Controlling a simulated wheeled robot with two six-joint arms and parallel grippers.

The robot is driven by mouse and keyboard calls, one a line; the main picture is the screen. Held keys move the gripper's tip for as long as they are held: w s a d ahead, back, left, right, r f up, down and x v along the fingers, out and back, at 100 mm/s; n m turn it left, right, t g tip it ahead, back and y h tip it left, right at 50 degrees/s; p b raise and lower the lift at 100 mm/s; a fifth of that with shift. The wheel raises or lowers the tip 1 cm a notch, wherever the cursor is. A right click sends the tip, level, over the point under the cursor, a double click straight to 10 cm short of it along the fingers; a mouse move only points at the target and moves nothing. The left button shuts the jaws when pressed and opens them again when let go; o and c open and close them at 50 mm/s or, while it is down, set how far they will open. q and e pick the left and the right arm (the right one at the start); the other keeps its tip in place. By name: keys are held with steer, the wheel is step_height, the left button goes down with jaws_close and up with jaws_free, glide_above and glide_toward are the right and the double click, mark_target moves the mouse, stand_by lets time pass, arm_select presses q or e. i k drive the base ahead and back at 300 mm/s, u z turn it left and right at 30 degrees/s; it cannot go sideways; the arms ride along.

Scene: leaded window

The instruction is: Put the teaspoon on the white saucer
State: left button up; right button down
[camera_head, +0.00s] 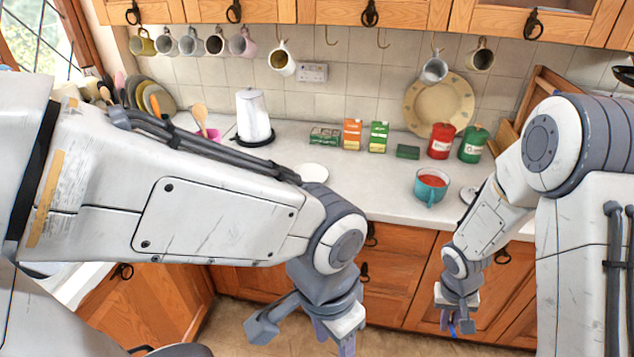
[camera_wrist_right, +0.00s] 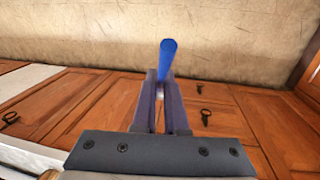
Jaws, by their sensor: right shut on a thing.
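My right gripper (camera_head: 455,324) hangs low in front of the wooden cupboard doors, below the counter edge. It is shut on a slim thing with a blue handle, taken to be the teaspoon (camera_wrist_right: 168,62), whose handle end sticks out past the fingertips in the right wrist view. The bowl of the spoon is hidden. A white saucer (camera_head: 312,172) lies on the counter, partly hidden by my left arm. It is up and to the left of the right gripper, well apart. My left gripper (camera_head: 338,334) points down in front of the cupboards; its finger gap is unclear.
A teal mug (camera_head: 431,187) with red contents stands near the counter's front edge. Another round pale dish (camera_head: 467,194) is partly behind my right arm. Tea boxes (camera_head: 352,134), a red canister (camera_head: 441,141) and a green one (camera_head: 473,144) stand at the back. Mugs hang above.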

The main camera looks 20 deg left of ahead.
mark_target(312, 174)
steer(key=z, duration=1.2)
steer(key=i, duration=0.85)
steer(key=u, duration=1.6)
